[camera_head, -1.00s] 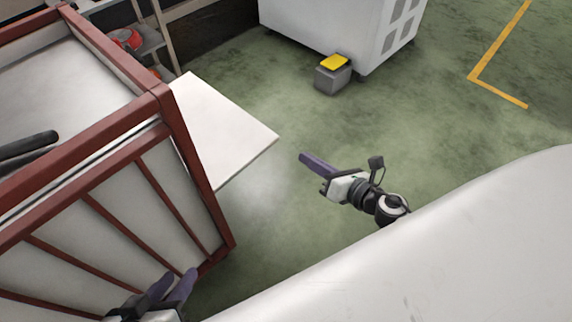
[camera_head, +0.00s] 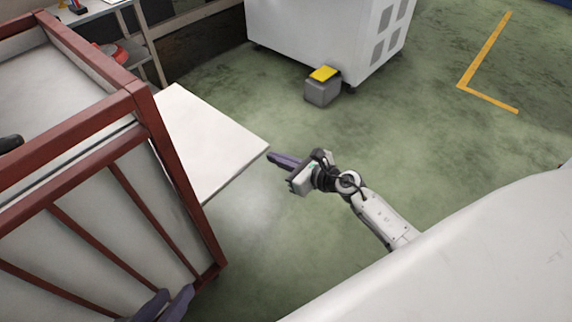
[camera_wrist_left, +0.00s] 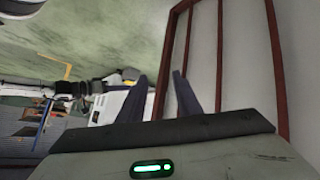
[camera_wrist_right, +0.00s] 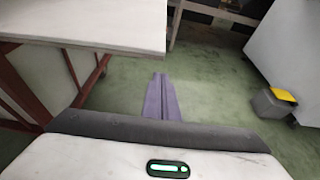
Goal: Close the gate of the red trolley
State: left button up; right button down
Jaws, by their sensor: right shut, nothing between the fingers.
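The red trolley (camera_head: 150,105) stands at the left in the head view, with a red frame and pale panels. Its gate (camera_head: 215,140) is a white panel swung open, sticking out to the right from the trolley. The gate also shows at upper left in the right wrist view (camera_wrist_right: 90,22). My right gripper (camera_head: 270,158) is shut and empty, close to the gate's outer corner; I cannot tell whether it touches. My left gripper (camera_head: 170,302) is open and empty beside the trolley's barred side, partly cut off by the frame; its fingers show apart in the left wrist view (camera_wrist_left: 163,85).
A white cabinet (camera_head: 320,35) stands at the back, with a grey box with a yellow top (camera_head: 323,88) at its foot. A shelf (camera_head: 120,40) stands behind the trolley. Green floor is clear to the right of the gate.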

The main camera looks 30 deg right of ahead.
pick_arm(q)
jog(key=shift+s+a+f, duration=0.1)
jog(key=shift+a+f, duration=0.25)
pick_arm(e)
jog(key=shift+s+r, duration=0.1)
jog(key=shift+r, duration=0.9)
pick_arm(q)
jog(key=shift+r+p, duration=0.1)
jog(key=shift+p, duration=0.25)
pick_arm(e)
jog(key=shift+r, duration=0.1)
